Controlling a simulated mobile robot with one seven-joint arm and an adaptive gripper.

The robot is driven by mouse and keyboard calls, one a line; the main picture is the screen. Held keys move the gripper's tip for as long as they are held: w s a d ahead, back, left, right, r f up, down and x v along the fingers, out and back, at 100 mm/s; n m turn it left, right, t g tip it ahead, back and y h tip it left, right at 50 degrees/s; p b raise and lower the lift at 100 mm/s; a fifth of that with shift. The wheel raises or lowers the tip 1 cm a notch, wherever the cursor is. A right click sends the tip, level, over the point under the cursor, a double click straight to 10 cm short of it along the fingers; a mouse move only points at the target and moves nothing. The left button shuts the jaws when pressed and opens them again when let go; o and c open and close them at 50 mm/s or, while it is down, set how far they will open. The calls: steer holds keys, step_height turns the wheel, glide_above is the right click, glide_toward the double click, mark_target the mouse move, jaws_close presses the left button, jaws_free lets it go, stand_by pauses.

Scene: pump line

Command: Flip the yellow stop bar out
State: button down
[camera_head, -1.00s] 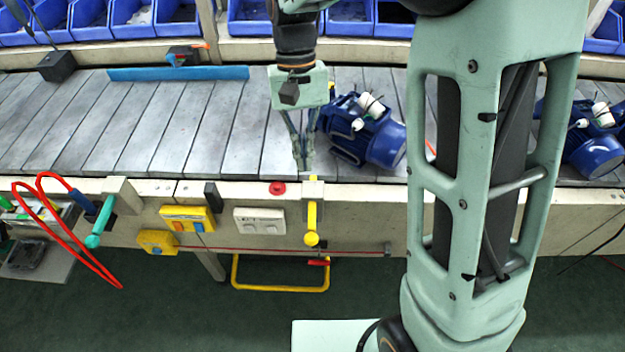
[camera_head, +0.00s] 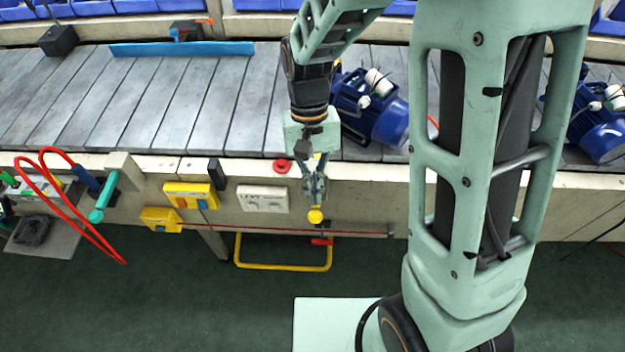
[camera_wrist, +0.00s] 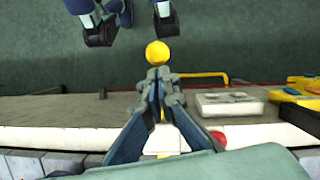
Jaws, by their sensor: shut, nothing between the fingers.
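The yellow stop bar's round knob (camera_head: 316,215) shows at the conveyor's front side, just below my gripper (camera_head: 315,197). The rest of the bar is mostly hidden behind the fingers, and the knob hangs low on the front side. In the wrist view the yellow knob (camera_wrist: 158,53) lies just beyond the fingertips (camera_wrist: 164,76). The fingers are shut with nothing held, and they point down close to the bar. I cannot tell whether they touch it.
A red button (camera_head: 283,165) and a white switch plate (camera_head: 262,199) are left of my gripper. A blue motor (camera_head: 372,108) sits on the roller conveyor (camera_head: 190,110) behind it. A yellow tube frame (camera_head: 283,267) is below. A turquoise handle (camera_head: 104,197) is farther left.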

mark_target(314, 218)
steer(key=shift+s+a, duration=0.1)
steer(key=shift+s, duration=1.8)
